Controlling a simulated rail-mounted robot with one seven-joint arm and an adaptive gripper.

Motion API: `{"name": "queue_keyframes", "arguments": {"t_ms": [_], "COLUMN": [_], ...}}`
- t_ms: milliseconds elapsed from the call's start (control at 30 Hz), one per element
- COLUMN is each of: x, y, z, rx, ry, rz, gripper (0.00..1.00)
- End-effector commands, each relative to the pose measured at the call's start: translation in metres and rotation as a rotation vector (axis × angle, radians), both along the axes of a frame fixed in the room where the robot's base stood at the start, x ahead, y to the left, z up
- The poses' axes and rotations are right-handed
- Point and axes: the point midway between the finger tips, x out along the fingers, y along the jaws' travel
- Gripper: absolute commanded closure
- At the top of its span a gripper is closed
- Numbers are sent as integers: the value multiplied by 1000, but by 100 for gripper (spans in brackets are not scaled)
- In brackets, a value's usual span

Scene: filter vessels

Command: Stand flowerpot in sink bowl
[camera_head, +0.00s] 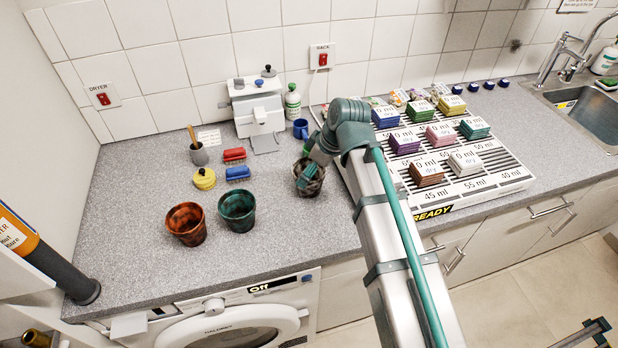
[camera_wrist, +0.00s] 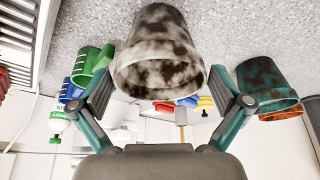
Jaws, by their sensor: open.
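A mottled white-and-brown flowerpot (camera_head: 309,186) stands upright on the grey counter, partly hidden by my gripper (camera_head: 311,172). In the wrist view the mottled pot (camera_wrist: 160,50) lies between the two spread fingers of my gripper (camera_wrist: 160,92). The fingers are open, with gaps to the pot on both sides. An orange-brown pot (camera_head: 186,224) and a dark teal pot (camera_head: 237,211) stand to its left on the counter. The sink bowl (camera_head: 588,112) is a steel basin at the far right, with a small yellow and dark item inside.
A ribbed drying rack (camera_head: 510,178) with several labelled sponge stacks lies between the pot and the sink. A tap (camera_head: 562,55) stands behind the bowl.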

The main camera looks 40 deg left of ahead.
Motion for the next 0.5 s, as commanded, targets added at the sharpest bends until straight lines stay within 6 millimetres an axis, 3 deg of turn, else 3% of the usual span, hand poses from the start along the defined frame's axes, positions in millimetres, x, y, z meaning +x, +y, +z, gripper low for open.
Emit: {"name": "queue_keyframes", "arguments": {"t_ms": [200,500], "x": [-1,-1], "y": [8,9], "z": [-19,-23], "rx": [-1,0], "ry": [0,-1], "rz": [0,0], "gripper": [0,0]}}
